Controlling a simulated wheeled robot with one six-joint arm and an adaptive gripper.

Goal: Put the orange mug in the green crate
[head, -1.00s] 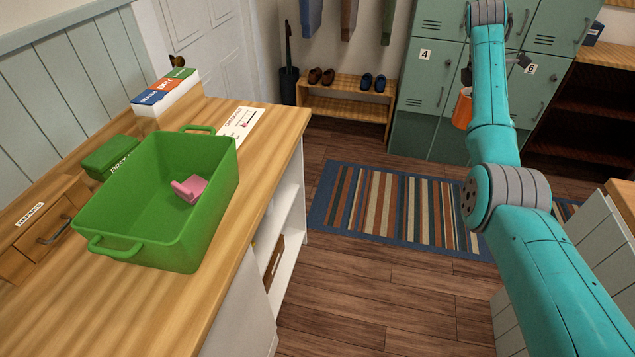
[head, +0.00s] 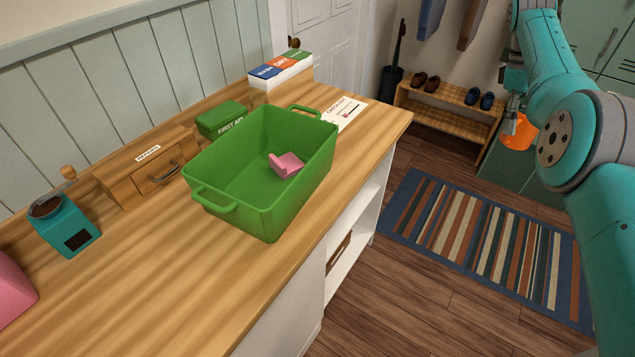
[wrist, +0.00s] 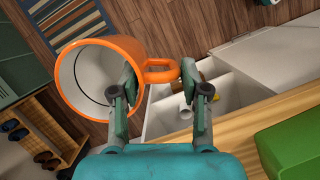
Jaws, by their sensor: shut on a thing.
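The orange mug (wrist: 98,75) is held by my gripper (wrist: 160,78), with its handle between the two fingers in the wrist view. The mug's pale inside faces the wrist camera. In the head view the mug (head: 518,132) hangs in the air at the right, above the floor and partly hidden by my arm; my gripper (head: 513,100) shows only in part. The green crate (head: 265,215) stands upright on the wooden counter, well left of the mug. A corner of a green thing shows in the wrist view (wrist: 290,150).
On the counter (head: 200,290) are a green first aid box (head: 220,118), a small drawer unit (head: 150,172), a teal grinder (head: 65,228), a labelled box (head: 281,72) and a paper sheet (head: 346,112). Bare counter lies in front of the crate. A striped rug (head: 480,240) covers the floor.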

